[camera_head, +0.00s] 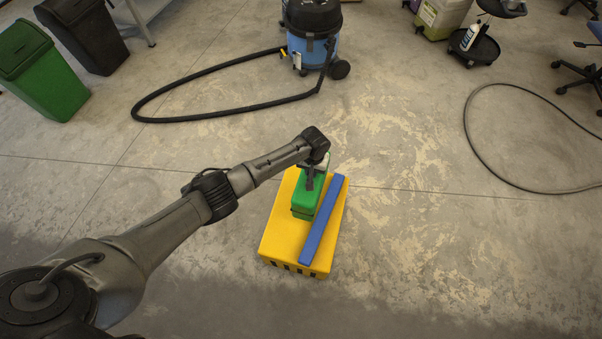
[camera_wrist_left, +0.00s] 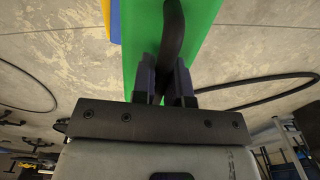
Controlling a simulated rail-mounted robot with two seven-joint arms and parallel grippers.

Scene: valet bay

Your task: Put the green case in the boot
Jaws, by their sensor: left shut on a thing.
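The green case (camera_head: 302,205) shows in the head view over the yellow box, left of the blue bar. My left gripper (camera_head: 312,181) comes down on it from above. In the left wrist view, the fingers of my left gripper (camera_wrist_left: 163,86) are shut on the dark handle (camera_wrist_left: 174,30) of the green case (camera_wrist_left: 142,42). Whether the case rests on the yellow box or hangs just above it, I cannot tell. My right gripper is not in view. I cannot make out a car boot in either view.
A yellow box (camera_head: 283,228) with dark slots carries a long blue bar (camera_head: 322,220). A blue vacuum (camera_head: 313,50) and its hose (camera_head: 190,118) lie behind. A green bin (camera_head: 45,75) and dark bin (camera_head: 88,35) stand left. A cable (camera_head: 470,135) loops right. Floor around the box is clear.

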